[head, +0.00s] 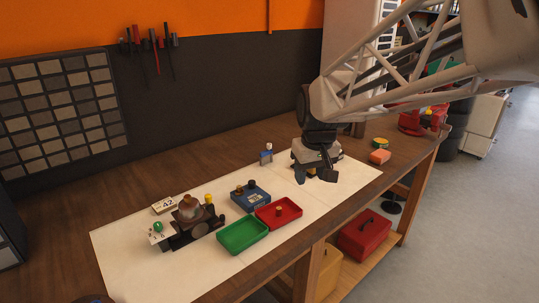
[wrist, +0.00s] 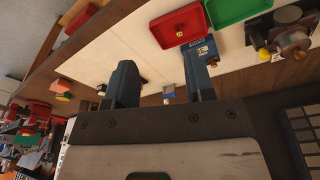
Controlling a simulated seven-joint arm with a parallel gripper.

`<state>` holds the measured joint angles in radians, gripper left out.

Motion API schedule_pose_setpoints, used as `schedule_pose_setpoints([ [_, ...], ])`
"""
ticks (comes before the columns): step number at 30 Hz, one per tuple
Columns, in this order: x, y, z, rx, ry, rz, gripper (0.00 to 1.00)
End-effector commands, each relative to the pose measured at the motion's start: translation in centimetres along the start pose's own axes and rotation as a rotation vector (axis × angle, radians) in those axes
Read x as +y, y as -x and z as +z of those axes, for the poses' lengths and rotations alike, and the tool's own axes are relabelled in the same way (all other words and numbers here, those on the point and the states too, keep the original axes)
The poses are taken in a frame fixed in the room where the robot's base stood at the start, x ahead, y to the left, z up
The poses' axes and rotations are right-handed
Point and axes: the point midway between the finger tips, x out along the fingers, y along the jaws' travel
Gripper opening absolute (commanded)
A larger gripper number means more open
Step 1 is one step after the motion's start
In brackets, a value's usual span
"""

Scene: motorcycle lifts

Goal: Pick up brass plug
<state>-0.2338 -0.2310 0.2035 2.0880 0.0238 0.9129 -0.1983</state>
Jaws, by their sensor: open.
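A small brass-coloured piece (head: 278,209), which looks like the brass plug, stands in the red tray (head: 291,221) on the white mat. The piece also shows in the wrist view (wrist: 181,29), inside the red tray (wrist: 166,38) near the top. My gripper (head: 317,176) is open and empty, above the mat, to the right of and farther back than the red tray. In the wrist view its two dark fingers stand wide apart (wrist: 161,82), with the tray beyond them.
An empty green tray (head: 243,236) sits left of the red one. A blue box (head: 250,201) with dark round pieces is behind it. A dark mechanism with a brown dome (head: 188,208) stands farther left. Orange and green blocks (head: 380,156) lie at the right. The mat's front left is clear.

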Motion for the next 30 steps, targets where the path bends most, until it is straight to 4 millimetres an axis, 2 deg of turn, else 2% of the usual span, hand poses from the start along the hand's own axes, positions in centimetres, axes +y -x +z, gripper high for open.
schedule_pose_setpoints([
  [1,-0.5,-0.7,-1.6,-0.006,0.022,-0.005,0.49],
  [3,-1.2,-1.4,-3.5,-0.009,0.051,-0.01,0.49],
  [11,-4.3,-4.7,-10.4,-0.024,0.159,-0.03,0.49],
  [18,-8.0,-8.4,-16.3,-0.036,0.259,-0.048,0.49],
  [24,-10.8,-11.2,-19.9,-0.043,0.326,-0.059,0.49],
  [30,-12.2,-12.6,-21.6,-0.045,0.358,-0.065,0.49],
])
